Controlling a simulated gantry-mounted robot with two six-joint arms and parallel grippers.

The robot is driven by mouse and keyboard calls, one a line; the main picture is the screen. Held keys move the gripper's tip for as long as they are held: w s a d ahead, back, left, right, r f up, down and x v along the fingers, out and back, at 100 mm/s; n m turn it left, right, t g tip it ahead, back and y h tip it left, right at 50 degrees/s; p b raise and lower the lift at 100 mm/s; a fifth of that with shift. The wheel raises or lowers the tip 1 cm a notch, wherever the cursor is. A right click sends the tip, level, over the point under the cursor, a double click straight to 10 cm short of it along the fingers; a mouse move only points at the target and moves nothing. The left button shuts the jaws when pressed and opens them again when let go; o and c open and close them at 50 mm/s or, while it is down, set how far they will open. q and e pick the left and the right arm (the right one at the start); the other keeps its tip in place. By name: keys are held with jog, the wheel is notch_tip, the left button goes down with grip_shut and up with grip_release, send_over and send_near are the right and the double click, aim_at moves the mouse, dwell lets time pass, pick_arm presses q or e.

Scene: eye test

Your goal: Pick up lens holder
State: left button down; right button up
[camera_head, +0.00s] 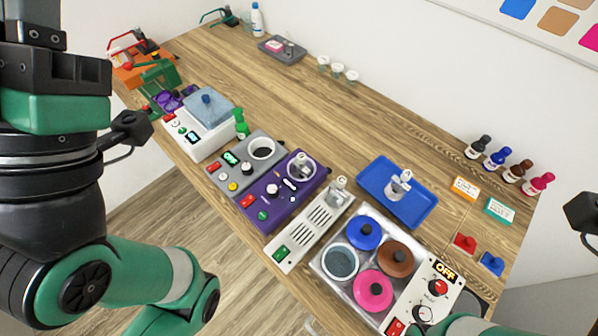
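Which item is the lens holder I cannot tell for sure. A small white-and-metal piece (398,186) stands upright on a blue tray (374,178) right of the middle. A similar metal piece (337,190) sits at the far end of a long white slotted device (308,232). A round metal-rimmed part (301,167) is on a purple device (274,202). My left arm fills the left side, and its fingers are not in view. Only parts of my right arm show at the lower right; its fingers are not in view either.
A metal unit (316,262) with several coloured lids stands at the front right. Several small bottles (497,157) line the back right. A white box device (198,134) and orange-and-green tools (158,74) are at the left. The wooden table (290,105) is clear in the middle.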

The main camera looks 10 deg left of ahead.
pick_arm(q)
jog(key=c, duration=1.5)
grip_release()
jog(key=shift+c, duration=0.2)
jog(key=o, duration=0.7)
